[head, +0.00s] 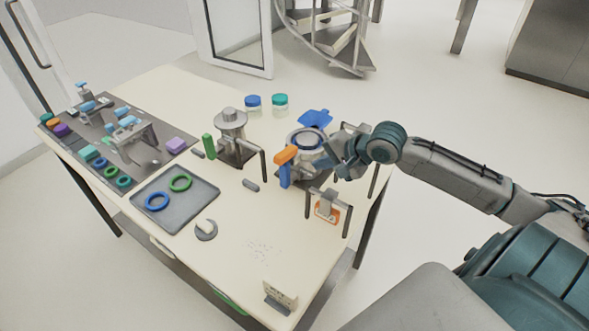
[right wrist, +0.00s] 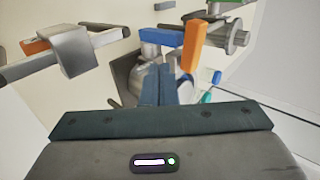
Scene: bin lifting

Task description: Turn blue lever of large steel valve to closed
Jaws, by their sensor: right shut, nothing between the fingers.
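The large steel valve (head: 304,158) stands near the right edge of the table, a grey metal body with a round top flange. A blue lever-like piece (head: 315,118) shows at its far side. An upright blue piece with an orange top (head: 286,156) stands at its front left. My right gripper (head: 342,163) is at the right side of the valve and partly hides it. In the right wrist view its fingers (right wrist: 159,84) are together and empty, pointing toward the metal body; contact cannot be told. An orange block (right wrist: 190,48) shows just beyond them. My left gripper is not in view.
A grey frame with an orange tag (head: 327,209) stands in front of the valve. Blue (head: 252,101) and teal (head: 280,99) jars stand behind. A tray (head: 190,206) holds rings. The front table area is mostly clear.

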